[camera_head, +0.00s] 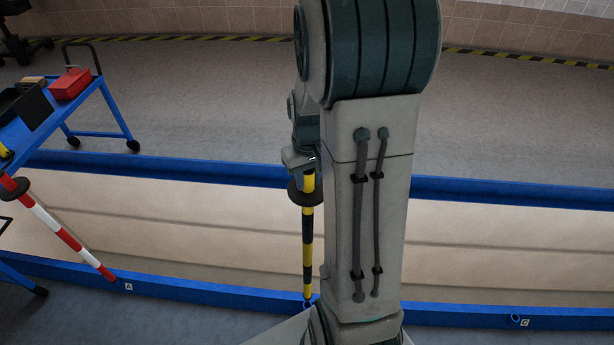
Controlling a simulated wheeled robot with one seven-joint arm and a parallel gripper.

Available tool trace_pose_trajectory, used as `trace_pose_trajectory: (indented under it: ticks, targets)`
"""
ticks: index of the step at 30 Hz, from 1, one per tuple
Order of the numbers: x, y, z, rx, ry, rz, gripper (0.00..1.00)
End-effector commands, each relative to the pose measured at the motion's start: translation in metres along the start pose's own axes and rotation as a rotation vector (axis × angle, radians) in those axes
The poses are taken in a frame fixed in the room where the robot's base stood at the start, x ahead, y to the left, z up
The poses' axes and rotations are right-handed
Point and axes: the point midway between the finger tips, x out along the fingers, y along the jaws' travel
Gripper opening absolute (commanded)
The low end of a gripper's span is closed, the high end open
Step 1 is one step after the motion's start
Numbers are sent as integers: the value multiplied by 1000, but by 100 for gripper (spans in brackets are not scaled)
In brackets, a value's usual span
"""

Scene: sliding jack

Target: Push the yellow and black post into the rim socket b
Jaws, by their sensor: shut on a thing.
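The yellow and black post (307,240) hangs nearly upright left of my arm's thick link. It has a dark round collar near its top. My gripper (309,172) is shut on the post's top end, just above the collar; its fingers are small and partly hidden. The post's lower end is at a socket (307,304) on the near blue rim (220,298). I cannot tell whether the tip is inside the socket or only over it. No letter b shows there; my arm hides part of the rim to the right.
A red and white post (62,235) leans at the rim by label A (128,287). An empty socket (515,318) is by label C (525,322). A blue cart (100,135) with a red box (70,83) stands at left. The far blue rim (500,192) crosses behind.

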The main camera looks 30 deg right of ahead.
Motion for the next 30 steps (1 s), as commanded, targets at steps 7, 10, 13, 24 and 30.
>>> trace_pose_trajectory:
  ticks: [7,10,13,24,30]
  targets:
    - [9,-1,1,-2,1,0,0]
    - [16,-1,1,-2,1,0,0]
    - [25,-1,1,-2,1,0,0]
    - [55,-1,0,-2,2,1,0]
    - [58,-1,0,-2,2,0,0]
